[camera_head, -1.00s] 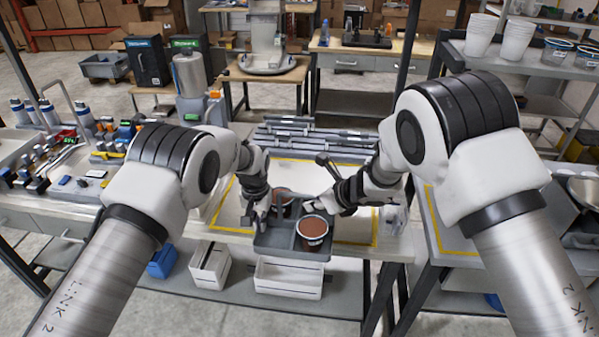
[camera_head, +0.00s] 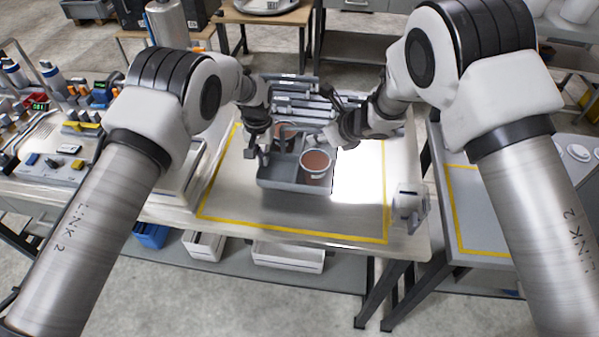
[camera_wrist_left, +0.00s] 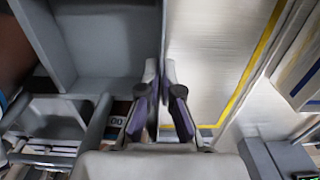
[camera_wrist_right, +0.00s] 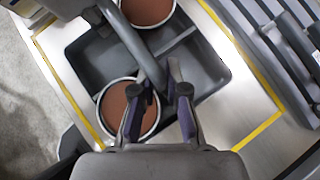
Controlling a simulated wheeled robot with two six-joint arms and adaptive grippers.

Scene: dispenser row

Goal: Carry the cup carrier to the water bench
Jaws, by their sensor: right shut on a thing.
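The cup carrier (camera_head: 284,184) is a grey divided tray with a bar handle (camera_wrist_right: 128,38). It holds two white-rimmed cups with brown contents: the front cup (camera_head: 316,166) and a rear cup (camera_wrist_right: 146,10), partly hidden. In the head view it appears inside the yellow outline on a bench; whether it touches the top is unclear. My right gripper (camera_wrist_right: 162,72) is shut on the handle. My left gripper (camera_wrist_left: 161,72) is at the carrier's left side, its fingers close together near the carrier wall; whether they clamp it is hidden.
The bench (camera_head: 240,205) has a yellow outline, with grey bars (camera_head: 300,88) behind the carrier. Another outlined bench (camera_head: 478,210) is to the right. A cluttered table (camera_head: 55,140) is at left.

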